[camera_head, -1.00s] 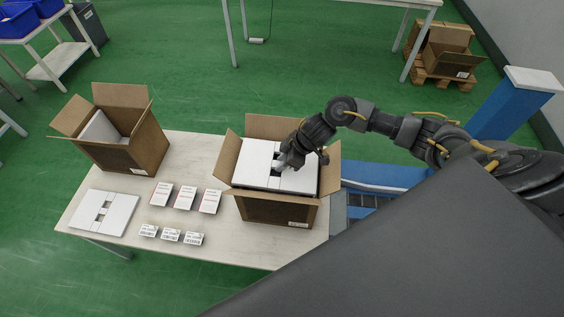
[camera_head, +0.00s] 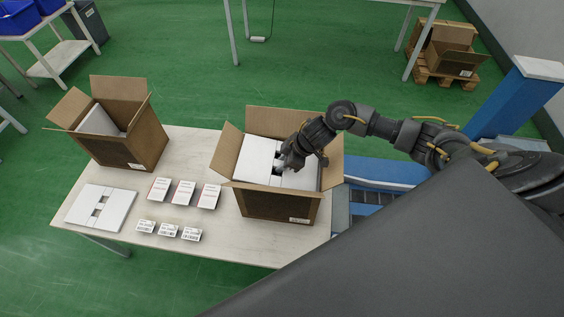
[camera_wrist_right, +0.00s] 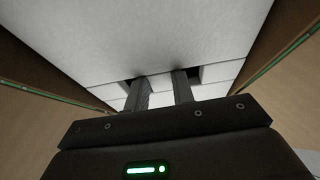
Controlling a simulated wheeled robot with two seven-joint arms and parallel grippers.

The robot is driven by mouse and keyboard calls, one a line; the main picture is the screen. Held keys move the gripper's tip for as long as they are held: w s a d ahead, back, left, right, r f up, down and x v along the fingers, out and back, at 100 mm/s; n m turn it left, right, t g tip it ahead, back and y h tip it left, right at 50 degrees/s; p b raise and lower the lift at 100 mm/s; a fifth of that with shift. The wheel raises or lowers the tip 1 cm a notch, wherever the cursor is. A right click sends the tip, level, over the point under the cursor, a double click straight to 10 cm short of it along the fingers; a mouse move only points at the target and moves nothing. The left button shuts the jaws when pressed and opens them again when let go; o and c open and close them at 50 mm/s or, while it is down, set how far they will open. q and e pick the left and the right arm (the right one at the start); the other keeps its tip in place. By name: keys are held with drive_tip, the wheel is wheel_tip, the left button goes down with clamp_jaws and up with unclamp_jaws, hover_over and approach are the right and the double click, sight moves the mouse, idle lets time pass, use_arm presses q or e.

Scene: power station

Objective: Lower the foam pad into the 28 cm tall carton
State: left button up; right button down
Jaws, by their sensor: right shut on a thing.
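The white foam pad (camera_head: 257,160) lies roughly level within the mouth of the open brown carton (camera_head: 275,207) at the right of the table. My right gripper (camera_head: 281,167) is over the pad's middle and shut on it, at the strip between its small cut-outs. The right wrist view shows the fingers (camera_wrist_right: 162,88) in the dark slots of the white pad (camera_wrist_right: 150,35), with brown carton walls on both sides. The carton's flaps stand open around the pad. What lies beneath the pad is hidden. My left gripper is not in view.
A second open carton (camera_head: 135,150) with a white piece (camera_head: 98,121) leaning inside stands at the table's back left. Another white pad (camera_head: 115,200) lies flat at the front left. Several small white boxes (camera_head: 183,192) and cards (camera_head: 168,230) lie between. A blue post (camera_head: 515,100) stands right.

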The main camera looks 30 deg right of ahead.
drive_tip(key=shift+s+d+f+g, duration=0.3)
drive_tip(key=shift+s+d+f, duration=0.1)
drive_tip(key=shift+s+f, duration=0.25)
drive_tip(key=shift+w+d+f, duration=0.1)
drive_tip(key=shift+w+d, duration=0.1)
drive_tip(key=c, duration=1.1)
unclamp_jaws()
drive_tip(key=shift+w+p, duration=0.1)
drive_tip(key=shift+p, duration=0.2)
drive_tip(key=shift+r, duration=0.2)
